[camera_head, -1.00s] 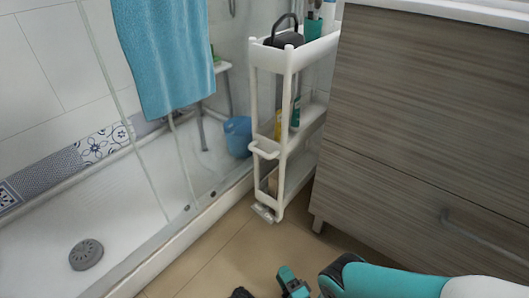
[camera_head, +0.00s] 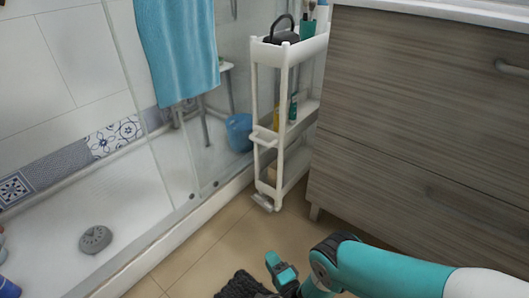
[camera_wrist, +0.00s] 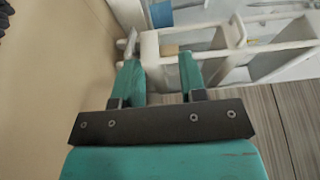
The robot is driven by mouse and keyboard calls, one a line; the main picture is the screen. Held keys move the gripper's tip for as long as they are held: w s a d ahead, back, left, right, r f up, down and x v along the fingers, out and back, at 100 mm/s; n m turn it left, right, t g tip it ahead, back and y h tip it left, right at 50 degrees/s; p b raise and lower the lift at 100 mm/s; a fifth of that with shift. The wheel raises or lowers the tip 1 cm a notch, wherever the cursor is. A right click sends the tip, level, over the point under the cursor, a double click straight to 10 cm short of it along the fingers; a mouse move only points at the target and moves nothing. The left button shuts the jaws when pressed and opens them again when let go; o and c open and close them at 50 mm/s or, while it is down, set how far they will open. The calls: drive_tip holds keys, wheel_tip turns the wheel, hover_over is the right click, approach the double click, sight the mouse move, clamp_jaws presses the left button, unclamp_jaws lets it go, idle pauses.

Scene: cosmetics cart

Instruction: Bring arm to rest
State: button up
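My arm (camera_head: 395,270) is teal and white and reaches in from the lower right of the head view. Its wrist end is low in the picture, above the tiled floor. In the wrist view my gripper (camera_wrist: 160,72) has its two teal fingers apart, with nothing between them. A slim white cart (camera_head: 284,82) stands upright ahead, between the shower and the cabinet. The cart also shows beyond the fingertips in the wrist view (camera_wrist: 228,36), turned sideways. I see no contact between gripper and cart.
A wood-grain cabinet (camera_head: 415,120) stands close on the right. The shower tray edge (camera_head: 185,222) runs along the left, with a blue towel (camera_head: 178,50) above it and a blue bucket (camera_head: 239,132) inside. The cart's top tier holds a dark item and bottles.

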drive_tip(key=w+a+r+n+g, duration=0.3)
drive_tip(key=w+a+r, duration=0.3)
drive_tip(key=w+r, duration=0.55)
wheel_tip(320, 180, up, 18)
drive_tip(key=w+n+g, duration=0.2)
drive_tip(key=n+g, duration=0.2)
drive_tip(key=n, duration=0.1)
drive_tip(key=s+d+r+n+g+h+b, duration=0.1)
drive_tip(key=s+d+r+n+g, duration=0.25)
drive_tip(key=s+r, duration=0.45)
drive_tip(key=s+d+r+n+g+h, duration=0.15)
drive_tip(key=s+d+r, duration=0.3)
drive_tip(key=r, duration=0.45)
drive_tip(key=s+d+r+n+g+h, duration=0.15)
drive_tip(key=s+d, duration=0.25)
drive_tip(key=s, duration=0.4)
drive_tip(key=s+d+r+n+g, duration=0.1)
drive_tip(key=s+d+r+n, duration=0.15)
drive_tip(key=s, duration=0.45)
drive_tip(key=s+d+r+n+g+h, duration=0.1)
drive_tip(key=s+d+r+n, duration=0.2)
drive_tip(key=s, duration=0.5)
wheel_tip(320, 180, up, 37)
drive_tip(key=d+m+p, duration=0.1)
drive_tip(key=p, duration=3.6)
drive_tip(key=shift+w+m+p, duration=0.3)
drive_tip(key=shift+w, duration=0.15)
drive_tip(key=shift+d, duration=0.1)
